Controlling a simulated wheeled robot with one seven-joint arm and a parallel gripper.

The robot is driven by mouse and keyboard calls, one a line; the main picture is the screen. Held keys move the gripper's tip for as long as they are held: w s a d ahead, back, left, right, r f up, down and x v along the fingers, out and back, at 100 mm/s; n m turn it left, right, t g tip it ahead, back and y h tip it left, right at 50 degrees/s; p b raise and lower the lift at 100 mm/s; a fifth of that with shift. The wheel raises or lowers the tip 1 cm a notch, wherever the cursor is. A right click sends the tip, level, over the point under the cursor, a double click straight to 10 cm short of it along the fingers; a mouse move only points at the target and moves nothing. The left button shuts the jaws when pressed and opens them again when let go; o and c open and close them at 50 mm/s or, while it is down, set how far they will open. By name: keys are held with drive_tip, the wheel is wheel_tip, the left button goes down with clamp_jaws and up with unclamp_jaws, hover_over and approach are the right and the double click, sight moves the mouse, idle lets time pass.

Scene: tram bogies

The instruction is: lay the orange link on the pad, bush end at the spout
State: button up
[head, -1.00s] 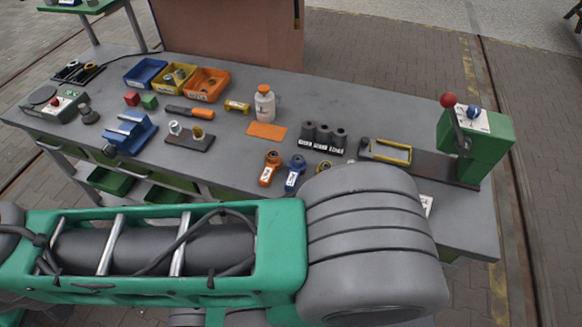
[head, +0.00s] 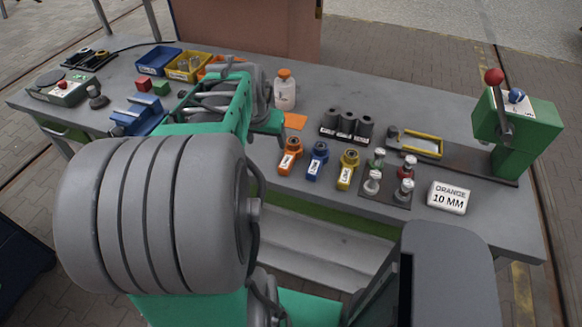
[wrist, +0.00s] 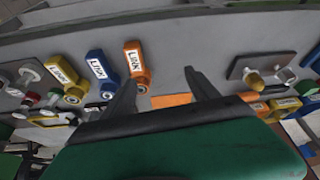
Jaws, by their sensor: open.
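The orange link (head: 290,157) lies on the grey bench, leftmost in a row of three labelled links. Its ring-shaped bush end points to the far side of the bench. The orange pad (head: 295,121) lies bare behind it, partly hidden by my arm. A white bottle with an orange cap (head: 285,92) stands just beyond the pad; its spout is not clear. In the wrist view my gripper (wrist: 160,78) is open and empty. The pad (wrist: 170,100) shows between its fingers, and the orange link (wrist: 136,64) lies by the left fingertip, apparently not gripped.
A blue link (head: 317,161) and a yellow link (head: 348,168) lie right of the orange one. Black cylinders (head: 346,124), a plate of knobbed pegs (head: 385,187), a sign (head: 449,197) and a green lever press (head: 518,135) stand further right. Bins (head: 190,66) are at the back left.

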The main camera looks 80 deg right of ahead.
drive_tip(key=m, duration=0.1)
approach(290, 154)
drive_tip(key=shift+d+f+g, duration=0.3)
drive_tip(key=shift+d+f, duration=0.1)
drive_tip(key=shift+f, duration=0.45)
drive_tip(key=x, duration=0.3)
drive_tip(key=p+x, duration=0.1)
drive_tip(key=x, duration=0.3)
drive_tip(key=shift+w+d+f+p, duration=0.1)
drive_tip(key=shift+w+p, duration=0.1)
drive_tip(key=shift+p, duration=0.1)
drive_tip(key=shift+c, duration=0.4)
clamp_jaws()
